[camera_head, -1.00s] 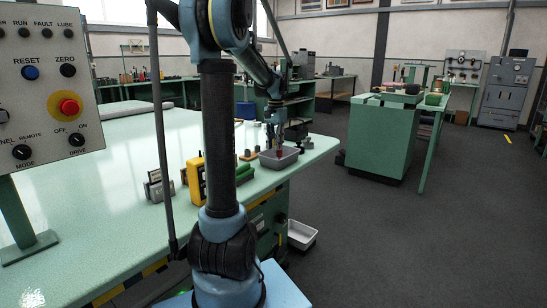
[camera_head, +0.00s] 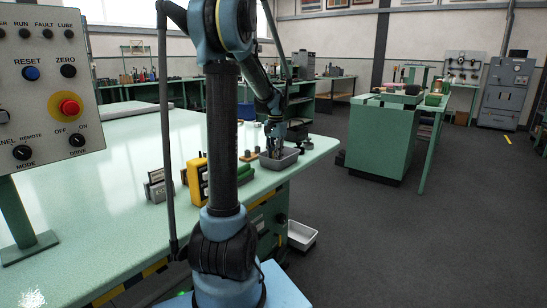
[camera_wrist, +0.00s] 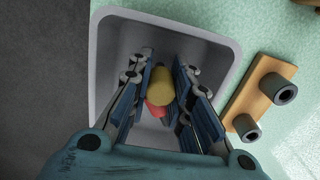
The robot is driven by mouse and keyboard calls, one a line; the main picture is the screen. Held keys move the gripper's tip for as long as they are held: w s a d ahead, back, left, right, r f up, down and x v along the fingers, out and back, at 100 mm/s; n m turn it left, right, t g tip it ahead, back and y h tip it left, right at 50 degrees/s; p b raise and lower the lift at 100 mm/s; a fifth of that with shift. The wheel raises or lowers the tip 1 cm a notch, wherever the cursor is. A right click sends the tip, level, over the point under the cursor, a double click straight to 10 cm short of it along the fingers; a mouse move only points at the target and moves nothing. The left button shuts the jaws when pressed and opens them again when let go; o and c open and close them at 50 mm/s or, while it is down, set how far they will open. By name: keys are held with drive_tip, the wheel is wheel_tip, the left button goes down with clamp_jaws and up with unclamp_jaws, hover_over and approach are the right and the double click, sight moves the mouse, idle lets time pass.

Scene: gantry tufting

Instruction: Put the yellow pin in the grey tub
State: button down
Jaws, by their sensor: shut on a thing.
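The grey tub (camera_head: 279,163) stands on the green bench near its right end, and it fills the middle of the wrist view (camera_wrist: 205,43). My gripper (camera_head: 275,149) is over the tub with its fingers reaching down into its mouth. In the wrist view my gripper (camera_wrist: 166,88) is shut on the yellow pin (camera_wrist: 161,85), seen end-on between the blue finger pads. A red thing (camera_wrist: 156,108) shows just behind the pin, partly hidden; I cannot tell whether it touches the pin. The pin's lower end is hidden.
A wooden block with two dark round posts (camera_wrist: 262,95) lies just right of the tub in the wrist view. A yellow case (camera_head: 198,180) stands on the bench left of the tub. A white bin (camera_head: 301,235) is below the bench edge.

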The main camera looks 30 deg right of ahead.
drive_tip(key=shift+f, duration=0.1)
drive_tip(key=c, duration=1.4)
unclamp_jaws()
drive_tip(key=shift+c, duration=0.2)
wheel_tip(320, 180, up, 13)
drive_tip(key=shift+d+f, duration=0.1)
drive_tip(key=shift+d, duration=0.05)
